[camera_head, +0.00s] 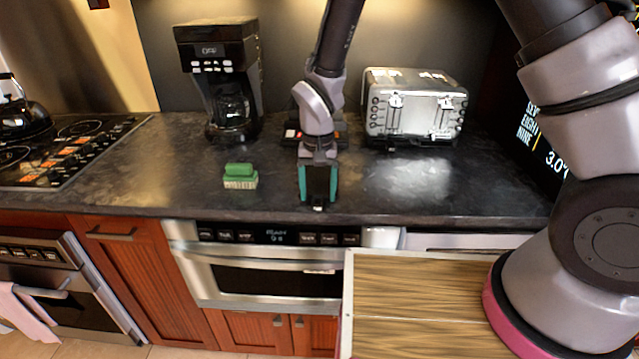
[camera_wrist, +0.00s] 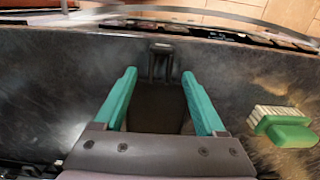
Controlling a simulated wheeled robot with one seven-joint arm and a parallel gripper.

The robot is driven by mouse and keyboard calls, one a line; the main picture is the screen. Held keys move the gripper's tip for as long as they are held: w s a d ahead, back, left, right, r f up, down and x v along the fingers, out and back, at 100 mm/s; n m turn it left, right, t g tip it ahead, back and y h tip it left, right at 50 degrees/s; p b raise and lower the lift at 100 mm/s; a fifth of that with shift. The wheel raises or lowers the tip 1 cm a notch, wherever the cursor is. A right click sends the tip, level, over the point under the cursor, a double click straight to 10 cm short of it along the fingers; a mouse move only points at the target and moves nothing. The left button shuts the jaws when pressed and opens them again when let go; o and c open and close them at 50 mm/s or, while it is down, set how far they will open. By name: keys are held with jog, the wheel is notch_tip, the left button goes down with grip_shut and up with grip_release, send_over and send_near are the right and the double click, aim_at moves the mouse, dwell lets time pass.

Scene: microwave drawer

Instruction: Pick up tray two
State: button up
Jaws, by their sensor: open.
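I cannot pick out a thing clearly marked as tray two. My gripper (camera_head: 318,198) is low over the dark counter, near its front edge. In the wrist view my gripper (camera_wrist: 159,75) has its two teal fingers apart. A small black upright piece (camera_wrist: 160,58) shows between and just beyond the fingertips, and a dark brown patch lies below it; I cannot tell what either belongs to. Behind my arm, a low black item (camera_head: 291,134) with white, red and orange marks is partly hidden against the back of the counter.
A green brush (camera_head: 240,171) with pale bristles lies left of my gripper. A coffee maker (camera_head: 219,82) and silver toaster (camera_head: 415,103) stand behind. A steel microwave drawer (camera_head: 262,276) is shut below the counter. A wooden panel (camera_head: 420,290) fills the lower right. The counter's right side is clear.

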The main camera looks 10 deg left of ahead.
jog(key=shift+c, duration=0.3)
grip_shut()
dwell(1.2)
